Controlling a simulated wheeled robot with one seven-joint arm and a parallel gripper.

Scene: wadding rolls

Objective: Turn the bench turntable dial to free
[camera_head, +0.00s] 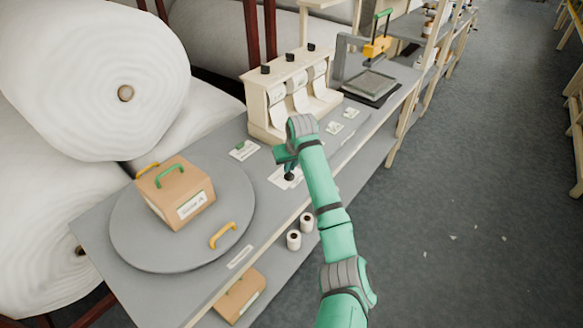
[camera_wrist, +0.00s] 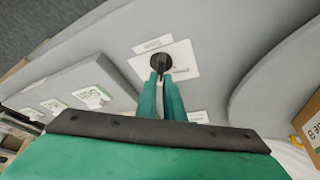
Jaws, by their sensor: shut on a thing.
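The dial is a small black knob (camera_head: 289,177) on a white label card (camera_head: 277,181) on the grey bench, right of the turntable. In the wrist view the dial (camera_wrist: 161,62) shows at the tips of my green fingers, over its card (camera_wrist: 183,60). My gripper (camera_wrist: 161,76) is shut on the dial from above; it also shows in the head view (camera_head: 287,168). The card's print is too small to read, so the dial's setting cannot be told. The round grey turntable (camera_head: 140,250) carries a cardboard box (camera_head: 185,205) with a green handle and a label.
A yellow handle (camera_head: 223,235) sits on the turntable's rim. A cream dispenser (camera_head: 262,110) with black knobs stands behind my gripper. A press with a yellow part (camera_head: 377,46) is farther back. White rolls (camera_head: 100,75) are piled at left.

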